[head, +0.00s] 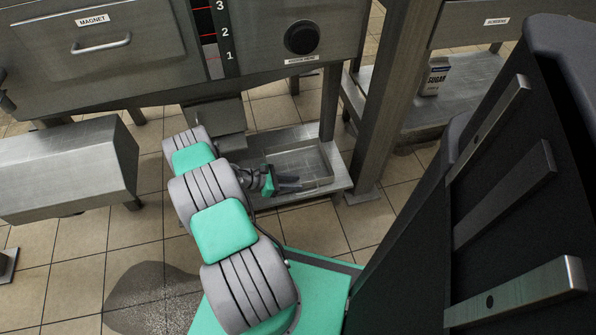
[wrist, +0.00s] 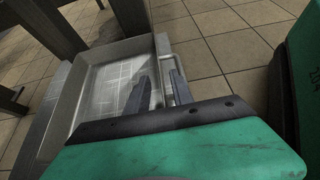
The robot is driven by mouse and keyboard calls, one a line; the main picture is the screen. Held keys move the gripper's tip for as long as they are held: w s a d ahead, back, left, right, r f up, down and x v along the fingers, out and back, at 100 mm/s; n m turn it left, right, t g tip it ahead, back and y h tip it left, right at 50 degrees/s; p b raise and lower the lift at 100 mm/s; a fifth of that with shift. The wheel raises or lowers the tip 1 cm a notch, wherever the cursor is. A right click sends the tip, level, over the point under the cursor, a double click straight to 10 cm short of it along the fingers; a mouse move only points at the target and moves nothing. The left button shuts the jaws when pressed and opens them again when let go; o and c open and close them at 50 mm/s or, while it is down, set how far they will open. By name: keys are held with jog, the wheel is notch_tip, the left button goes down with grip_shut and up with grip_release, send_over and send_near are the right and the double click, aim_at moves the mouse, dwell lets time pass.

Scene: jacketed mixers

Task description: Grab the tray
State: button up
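The tray (head: 309,158) is a shallow, rectangular metal pan on a low metal shelf under the machine. In the wrist view the tray (wrist: 97,82) fills the left and middle, and looks empty. My gripper (head: 298,184) is at the tray's near side, its fingers pointing along that side. In the wrist view my gripper (wrist: 158,88) is open. One finger is over the tray's inside and the other is past its side wall, so the wall lies between them. I cannot tell whether either finger touches the wall.
The low shelf (head: 340,172) ends at a metal leg (head: 364,188). The machine's magnet drawer (head: 100,35) and black knob (head: 302,37) are above. A metal box (head: 65,170) is at left. Tiled floor lies in front.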

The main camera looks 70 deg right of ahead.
jog(key=x, duration=0.3)
jog(key=shift+s+b, duration=0.2)
jog(key=shift+b, duration=0.1)
grip_shut()
dwell(1.1)
